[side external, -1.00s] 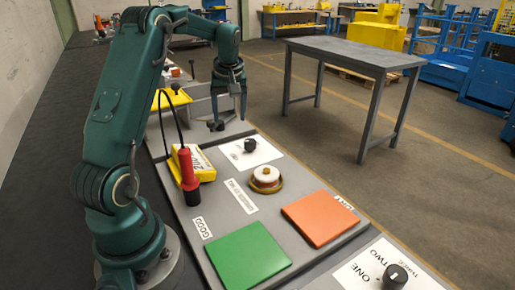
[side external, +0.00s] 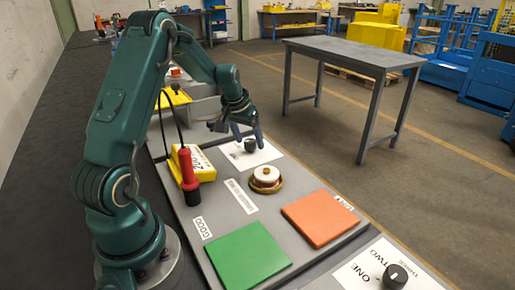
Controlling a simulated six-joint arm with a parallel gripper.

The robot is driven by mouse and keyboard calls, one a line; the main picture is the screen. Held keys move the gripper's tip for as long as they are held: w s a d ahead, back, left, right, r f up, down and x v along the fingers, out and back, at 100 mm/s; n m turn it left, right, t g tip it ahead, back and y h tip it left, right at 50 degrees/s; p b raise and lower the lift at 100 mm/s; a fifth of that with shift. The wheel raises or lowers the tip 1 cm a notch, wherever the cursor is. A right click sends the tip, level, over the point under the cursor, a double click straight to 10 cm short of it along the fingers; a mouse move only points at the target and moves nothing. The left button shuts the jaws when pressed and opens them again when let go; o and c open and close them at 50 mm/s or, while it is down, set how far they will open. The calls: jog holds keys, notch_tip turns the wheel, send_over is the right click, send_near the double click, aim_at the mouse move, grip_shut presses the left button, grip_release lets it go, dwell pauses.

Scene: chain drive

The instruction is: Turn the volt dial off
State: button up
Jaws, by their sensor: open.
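The black volt dial (side external: 250,145) seems to be the small round knob on a white label card (side external: 262,156) near the back of the grey board. My gripper (side external: 240,137) is open, with its fingers tilted down close to this dial. I cannot tell whether a finger touches it. The dial's pointer setting is too small to read. A second black dial (side external: 395,276) sits on a white card marked ONE and TWO at the front right, away from my gripper.
Green (side external: 248,255) and orange (side external: 319,217) pads lie nearer. A grey tray (side external: 203,108) stands behind.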

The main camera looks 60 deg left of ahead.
jog(key=shift+w+f, duration=0.1)
jog(key=shift+f, duration=0.15)
grip_shut()
jog(key=shift+n, duration=0.3)
jog(key=shift+n+g+y, duration=0.5)
jog(key=shift+n, duration=0.8)
